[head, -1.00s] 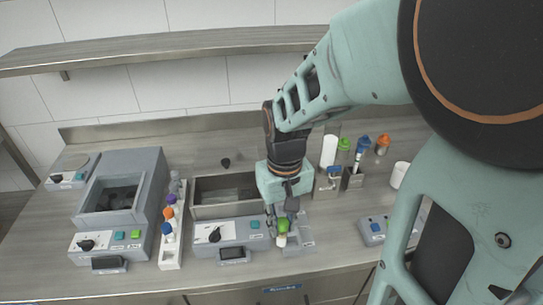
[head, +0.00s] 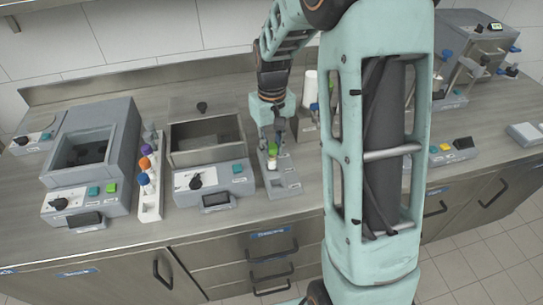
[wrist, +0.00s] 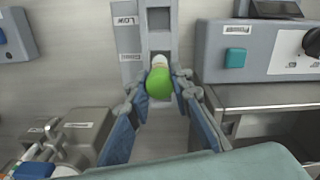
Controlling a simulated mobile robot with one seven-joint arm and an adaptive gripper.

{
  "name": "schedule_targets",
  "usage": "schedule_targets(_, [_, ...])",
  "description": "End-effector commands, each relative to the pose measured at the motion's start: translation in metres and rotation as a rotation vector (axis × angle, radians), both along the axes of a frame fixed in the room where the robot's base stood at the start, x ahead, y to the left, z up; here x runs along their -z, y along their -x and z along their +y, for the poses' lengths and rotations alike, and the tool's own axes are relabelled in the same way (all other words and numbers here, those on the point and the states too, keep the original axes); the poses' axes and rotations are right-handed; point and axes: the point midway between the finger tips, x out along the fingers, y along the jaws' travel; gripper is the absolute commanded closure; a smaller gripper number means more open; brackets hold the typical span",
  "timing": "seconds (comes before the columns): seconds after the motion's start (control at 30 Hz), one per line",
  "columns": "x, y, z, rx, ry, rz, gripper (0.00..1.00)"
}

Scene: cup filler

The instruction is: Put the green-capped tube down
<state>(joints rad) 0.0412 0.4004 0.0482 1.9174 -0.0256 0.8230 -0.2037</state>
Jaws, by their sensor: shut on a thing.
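My gripper (head: 272,139) points down and is shut on the green-capped tube (head: 272,150). The tube's pale body shows below the cap in the head view. In the wrist view the green cap (wrist: 160,84) sits between my two fingers, with a bit of white tube beyond it. The tube is at the grey stepped rack (head: 287,184), which shows a "LOW" label and dark square openings in the wrist view (wrist: 130,45). I cannot tell whether the tube's lower end is inside an opening or just above it.
A grey bath unit (head: 207,175) with a teal button stands left of the rack. A white rack (head: 150,200) of colour-capped tubes and a larger grey machine (head: 92,160) stand farther left. The counter's front edge is close.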

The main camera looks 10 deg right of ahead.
Motion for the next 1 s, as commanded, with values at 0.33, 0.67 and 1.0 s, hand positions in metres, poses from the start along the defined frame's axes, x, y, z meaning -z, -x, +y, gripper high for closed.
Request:
schedule_targets(0.33, [0.024, 0.001, 0.001, -0.001, 0.000, 0.001, 1.00])
schedule_targets(0.67, [0.027, 0.001, 0.001, -0.001, -0.001, 0.001, 0.72])
schedule_targets(1.0, [0.026, 0.001, 0.001, -0.001, 0.000, 0.001, 0.63])
